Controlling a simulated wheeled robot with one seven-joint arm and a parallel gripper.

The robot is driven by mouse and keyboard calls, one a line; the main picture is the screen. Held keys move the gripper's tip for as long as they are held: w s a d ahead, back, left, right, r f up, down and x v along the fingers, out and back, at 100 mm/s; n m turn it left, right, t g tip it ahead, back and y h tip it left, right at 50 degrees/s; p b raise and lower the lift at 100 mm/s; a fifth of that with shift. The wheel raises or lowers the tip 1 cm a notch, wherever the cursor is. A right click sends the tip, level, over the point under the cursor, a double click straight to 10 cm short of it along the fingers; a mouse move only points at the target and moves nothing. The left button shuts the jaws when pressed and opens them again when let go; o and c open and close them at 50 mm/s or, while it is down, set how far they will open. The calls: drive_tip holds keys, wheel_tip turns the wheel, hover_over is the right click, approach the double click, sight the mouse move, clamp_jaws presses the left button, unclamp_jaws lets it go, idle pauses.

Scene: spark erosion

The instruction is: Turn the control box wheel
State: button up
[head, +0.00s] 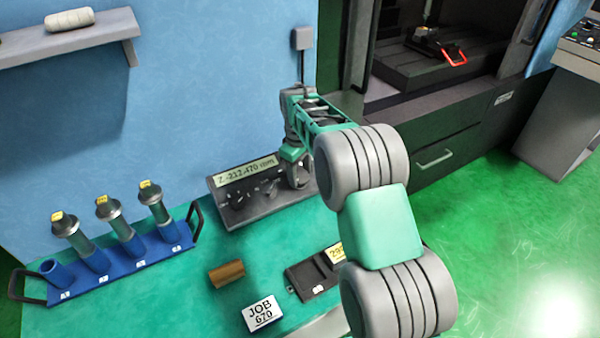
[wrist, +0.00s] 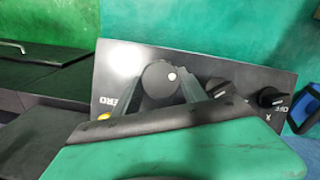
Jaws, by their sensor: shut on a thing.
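The control box (head: 262,207) is a dark grey sloped box with a lit display reading "Z -212.470 mm", standing on the green bench against the blue wall. In the head view my gripper (head: 297,177) is at the right end of the box and hides the wheel. Two smaller black knobs (wrist: 271,97) sit to the right of the wheel in the wrist view.
A blue rack (head: 122,262) with several upright holders stands left. A brown cylinder (head: 227,273), a "JOB 670" card (head: 263,313) and a black tray (head: 308,281) lie in front of the box. The machine (head: 440,130) is at the right.

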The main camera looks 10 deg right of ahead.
sight(303, 175)
drive_tip(key=shift+f, duration=0.1)
drive_tip(key=c, duration=0.6)
drive_tip(key=shift+d+f+m+y+b, duration=0.1)
drive_tip(key=shift+m+y+b, duration=0.25)
drive_tip(key=shift+m, duration=0.25)
drive_tip(key=shift+r+m+g+y+p, duration=0.2)
drive_tip(key=shift+m+g+y+p, duration=0.3)
drive_tip(key=shift+m, duration=0.7)
drive_tip(key=shift+f+m, duration=0.15)
drive_tip(key=shift+m, duration=0.15)
drive_tip(key=o, duration=1.4)
drive_tip(key=shift+r, duration=0.2)
drive_tip(key=r, duration=0.7)
drive_tip(key=shift+d+r, duration=0.25)
drive_tip(key=shift+d, duration=0.1)
